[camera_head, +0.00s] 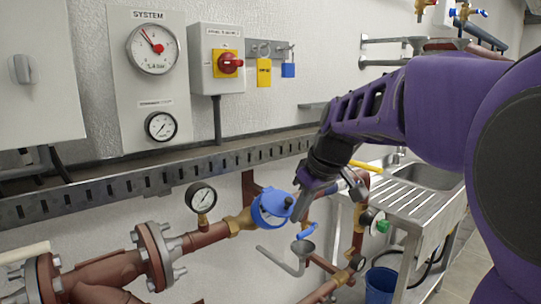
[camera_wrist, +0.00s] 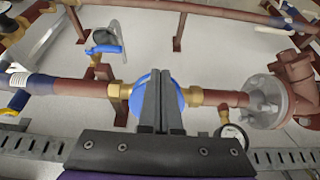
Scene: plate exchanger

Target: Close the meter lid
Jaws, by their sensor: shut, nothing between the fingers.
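The blue meter (camera_head: 272,209) sits in line on the brown pipe, between brass fittings. In the head view a pale patch shows within its blue rim, but how far the lid is open or shut is hard to tell. My gripper (camera_head: 297,210) is at the meter's right side, pointing down, with its fingers together and empty. In the wrist view the shut fingers (camera_wrist: 161,80) reach across the middle of the blue meter (camera_wrist: 141,112) and hide much of it. Whether they touch the meter or its lid cannot be told.
A small pressure gauge (camera_head: 201,196) stands on the pipe left of the meter. A slotted metal tray (camera_head: 150,174) runs along the wall above. A blue-handled valve (camera_wrist: 104,49) and more pipes lie near the meter. A steel sink (camera_head: 425,177) stands to the right.

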